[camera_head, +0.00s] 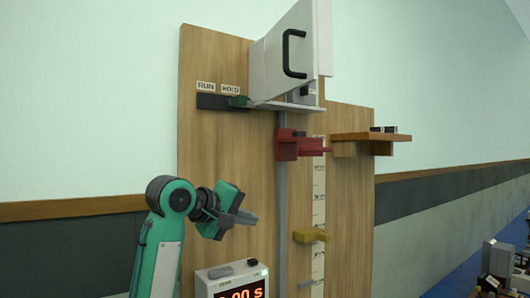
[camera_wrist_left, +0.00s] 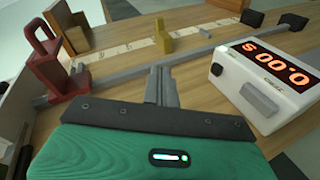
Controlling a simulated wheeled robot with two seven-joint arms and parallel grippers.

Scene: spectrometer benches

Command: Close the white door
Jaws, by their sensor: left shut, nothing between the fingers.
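The white door (camera_head: 292,52) with a black C-shaped handle (camera_head: 291,54) is at the top of the wooden board in the head view. It stands swung out at an angle from the white box behind it. My left gripper (camera_head: 244,217) is shut and empty in front of the board, well below and to the left of the door. In the left wrist view its fingers (camera_wrist_left: 161,85) are together, and the door does not show there. My right gripper is in neither view.
A timer box (camera_head: 232,281) stands low in front of the board. A red block (camera_head: 298,145) and a yellow block (camera_head: 309,236) sit along a vertical rail and scale. A wooden shelf (camera_head: 375,138) juts out at right. A dark switch strip (camera_head: 222,102) is left of the door.

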